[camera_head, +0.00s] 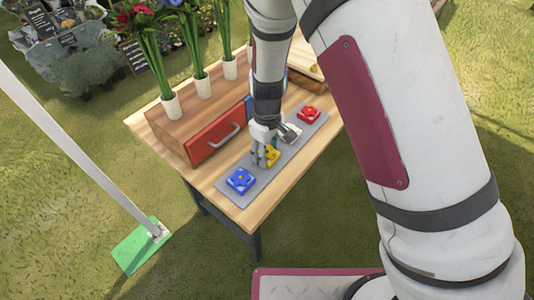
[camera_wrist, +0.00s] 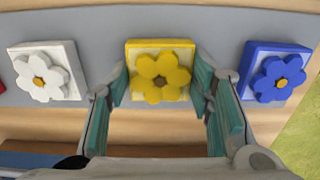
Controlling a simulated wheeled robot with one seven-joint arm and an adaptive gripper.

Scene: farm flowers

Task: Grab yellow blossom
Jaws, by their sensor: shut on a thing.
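The yellow blossom (camera_head: 272,156) is a flower on a square yellow base, in a row on a grey strip (camera_head: 223,183) on the wooden table. In the wrist view the yellow blossom (camera_wrist: 160,72) sits between the two teal fingers of my gripper (camera_wrist: 158,88). The fingers press on the left and right sides of its base. In the head view my gripper (camera_head: 262,153) reaches down over the strip and partly covers the yellow blossom. I cannot tell any gap between the blossom and the strip.
A blue blossom (camera_head: 241,180), a white blossom (camera_wrist: 44,75) and a red blossom (camera_head: 309,115) share the strip. A red drawer (camera_head: 212,136) with a handle stands behind it. White vases (camera_head: 171,106) with flowers stand above the drawer. A slanting white pole (camera_head: 85,160) is at left.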

